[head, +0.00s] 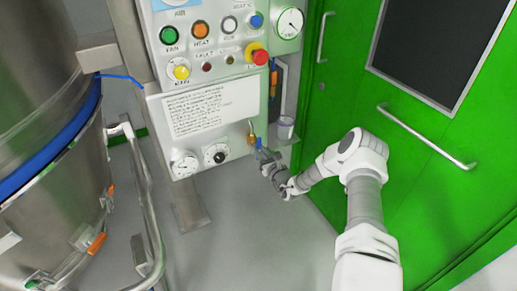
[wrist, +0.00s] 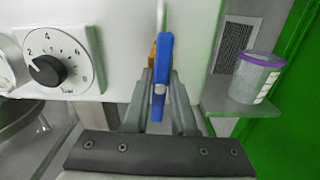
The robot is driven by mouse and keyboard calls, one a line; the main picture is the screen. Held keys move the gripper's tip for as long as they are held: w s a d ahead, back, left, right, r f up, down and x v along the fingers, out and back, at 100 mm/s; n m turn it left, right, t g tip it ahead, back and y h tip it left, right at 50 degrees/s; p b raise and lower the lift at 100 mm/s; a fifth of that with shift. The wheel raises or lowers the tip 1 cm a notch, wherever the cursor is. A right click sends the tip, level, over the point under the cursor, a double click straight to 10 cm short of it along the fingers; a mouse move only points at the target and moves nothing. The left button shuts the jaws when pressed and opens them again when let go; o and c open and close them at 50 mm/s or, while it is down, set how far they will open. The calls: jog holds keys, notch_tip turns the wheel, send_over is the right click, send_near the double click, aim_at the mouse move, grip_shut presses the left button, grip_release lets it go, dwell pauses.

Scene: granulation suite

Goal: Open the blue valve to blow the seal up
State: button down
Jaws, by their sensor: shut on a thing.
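The blue valve handle (wrist: 164,62) is a flat blue lever in the middle of the wrist view, on a brass body (wrist: 153,52) at the right edge of the panel. In the head view the brass fitting (head: 251,135) stands at the panel's lower right, with the blue handle (head: 259,144) just beside it. My gripper (wrist: 160,88) is shut on the blue handle, one finger on each side. The handle looks upright in the wrist view. The fingers hide part of its lower end, and the valve body is mostly behind it.
A control panel (head: 215,112) carries buttons, a red emergency knob (head: 259,57) and a timer dial (wrist: 47,70). A cup (wrist: 255,78) stands on a small shelf (wrist: 240,107) close right of my gripper. A green door (head: 415,140) is at right, a steel vessel (head: 45,120) at left.

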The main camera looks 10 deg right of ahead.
jog(key=shift+n, duration=0.4)
jog(key=c, duration=0.7)
grip_release()
jog(key=p+v, duration=0.2)
jog(key=v, duration=1.5)
jog(key=shift+s, duration=0.15)
jog(key=shift+r, duration=0.1)
